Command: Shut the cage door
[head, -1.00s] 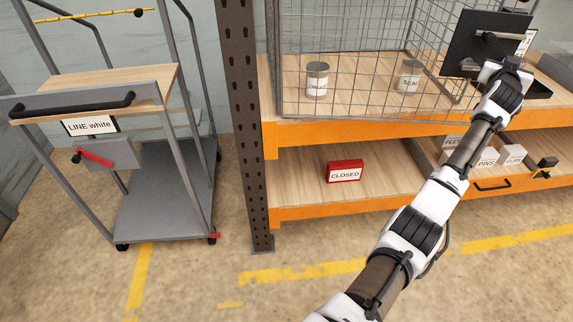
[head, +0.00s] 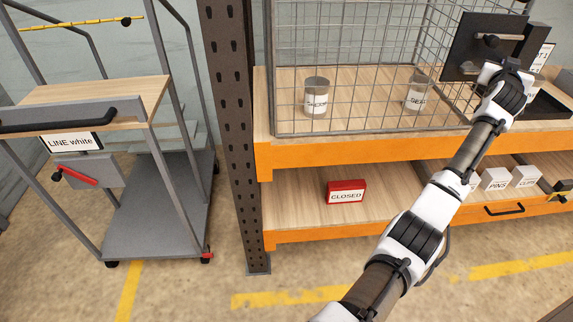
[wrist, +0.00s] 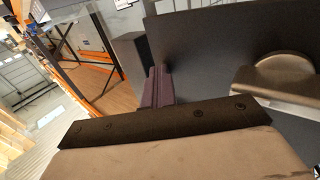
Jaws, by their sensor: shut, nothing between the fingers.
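The wire cage (head: 350,60) stands on the upper shelf, with two labelled cans, one at left (head: 316,97) and one at right (head: 417,93), behind its mesh. A dark plate (head: 465,45) with a metal handle (head: 489,41) stands at the cage's right end; I cannot tell the door's exact angle. My gripper (head: 492,75) is in front of the plate, below the handle. In the wrist view my gripper's shut fingers (wrist: 160,88) are empty beside the dark plate (wrist: 215,45). The metal handle (wrist: 280,80) lies to their right. Whether they touch the plate is unclear.
A rack post (head: 232,130) stands left of the cage. A grey cart (head: 150,200) is further left. The lower shelf holds a red CLOSED sign (head: 346,191) and white boxes, one labelled PINS (head: 496,180). Open floor lies in front.

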